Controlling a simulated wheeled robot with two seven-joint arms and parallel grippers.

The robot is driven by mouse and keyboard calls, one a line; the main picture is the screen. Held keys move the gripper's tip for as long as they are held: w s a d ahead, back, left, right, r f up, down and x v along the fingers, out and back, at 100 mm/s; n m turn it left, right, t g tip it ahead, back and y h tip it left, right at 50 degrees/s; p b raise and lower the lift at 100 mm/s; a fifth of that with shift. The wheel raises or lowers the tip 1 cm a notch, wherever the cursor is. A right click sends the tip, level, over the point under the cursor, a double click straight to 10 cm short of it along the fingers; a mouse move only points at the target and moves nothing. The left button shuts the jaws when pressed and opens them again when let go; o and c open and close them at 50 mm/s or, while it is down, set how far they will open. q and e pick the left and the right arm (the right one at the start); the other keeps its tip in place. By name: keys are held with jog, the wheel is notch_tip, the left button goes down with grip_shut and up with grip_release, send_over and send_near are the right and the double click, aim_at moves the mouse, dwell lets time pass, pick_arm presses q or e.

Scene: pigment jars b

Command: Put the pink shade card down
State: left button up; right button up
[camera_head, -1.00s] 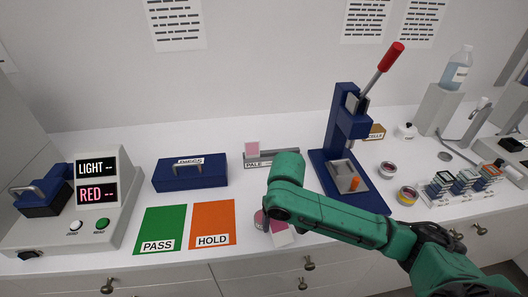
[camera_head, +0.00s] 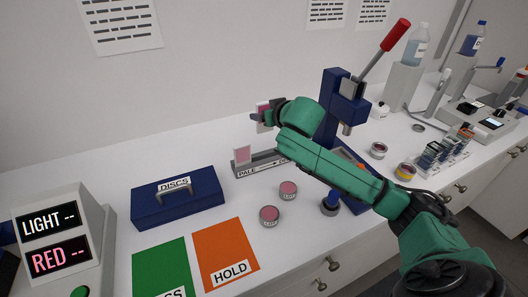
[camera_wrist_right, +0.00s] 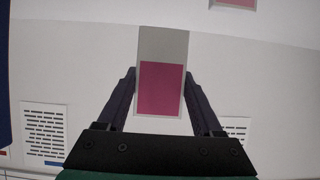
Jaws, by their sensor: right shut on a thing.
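The pink shade card (camera_head: 263,115) is held upright by my right gripper (camera_head: 267,118), raised behind and to the right of the card rack. In the right wrist view the card (camera_wrist_right: 161,88), pink with a pale grey border, stands between the two dark fingers (camera_wrist_right: 163,105), which are shut on it. The grey card rack (camera_head: 262,164) has a label starting "PALE"; my arm hides its right end. Another pink card (camera_head: 242,154) stands in its left end and partly shows at the top of the wrist view (camera_wrist_right: 235,2). My left gripper is out of view.
Two pink pigment jars (camera_head: 269,215) (camera_head: 288,190) stand in front of the rack. A blue DISCS case (camera_head: 178,200) is to its left, with green and orange HOLD (camera_head: 225,255) mats in front. The blue press (camera_head: 345,100) with a red lever stands close to my right arm.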

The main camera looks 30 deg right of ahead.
notch_tip(320, 180, down, 13)
jog(key=shift+w+a+r, duration=0.1)
jog(key=shift+w+a, duration=0.05)
jog(key=o, duration=1.5)
jog(key=shift+c, duration=0.2)
jog(key=shift+s, duration=0.3)
jog(key=v, duration=1.1)
jog(key=shift+s+r+b, duration=0.15)
jog(key=shift+r+b, duration=0.15)
jog(key=shift+b, duration=0.15)
